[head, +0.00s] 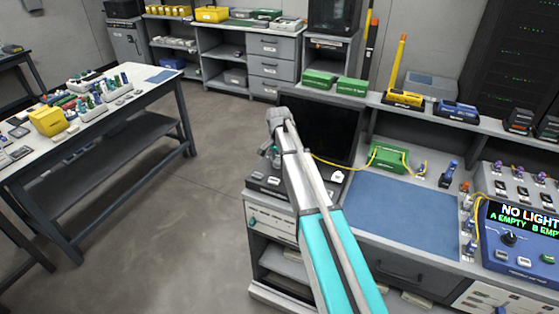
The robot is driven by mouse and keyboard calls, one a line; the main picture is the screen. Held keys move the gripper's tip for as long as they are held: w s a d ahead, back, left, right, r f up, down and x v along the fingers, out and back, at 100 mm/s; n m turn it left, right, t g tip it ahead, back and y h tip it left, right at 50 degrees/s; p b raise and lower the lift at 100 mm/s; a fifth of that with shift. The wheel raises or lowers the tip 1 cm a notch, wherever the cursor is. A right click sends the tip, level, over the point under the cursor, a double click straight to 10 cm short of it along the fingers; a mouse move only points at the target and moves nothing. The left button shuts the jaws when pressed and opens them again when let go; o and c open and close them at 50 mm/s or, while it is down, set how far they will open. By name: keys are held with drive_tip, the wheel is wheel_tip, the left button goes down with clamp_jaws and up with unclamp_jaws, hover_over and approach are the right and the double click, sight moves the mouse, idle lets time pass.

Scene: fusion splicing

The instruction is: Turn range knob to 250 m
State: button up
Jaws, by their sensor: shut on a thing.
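My arm reaches up and forward over the left end of the workbench, with its wrist bent down in front of a dark screen (328,132). My gripper (275,160) is small and partly hidden by my own arm. It points down at the grey control panel (258,184) below the screen and is shut on what looks like the range knob there. The knob itself and its setting cannot be made out. A white button or knob (337,176) shows on the panel to the right of my arm.
A blue mat (398,222) lies right of my arm. Behind it, a green box (389,156) has yellow fibre running over it. A blue splicer (520,243) at the right reads "NO LIGHT". A side table (150,92) with small parts stands left; the floor between is clear.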

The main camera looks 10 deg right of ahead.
drive_tip(key=shift+s+n, duration=0.2)
drive_tip(key=shift+n, duration=0.3)
idle(0.6)
drive_tip(key=shift+n, duration=1)
drive_tip(key=n, duration=0.9)
drive_tip(key=shift+n, duration=2)
drive_tip(key=o, duration=1.2)
drive_tip(key=shift+w, duration=0.1)
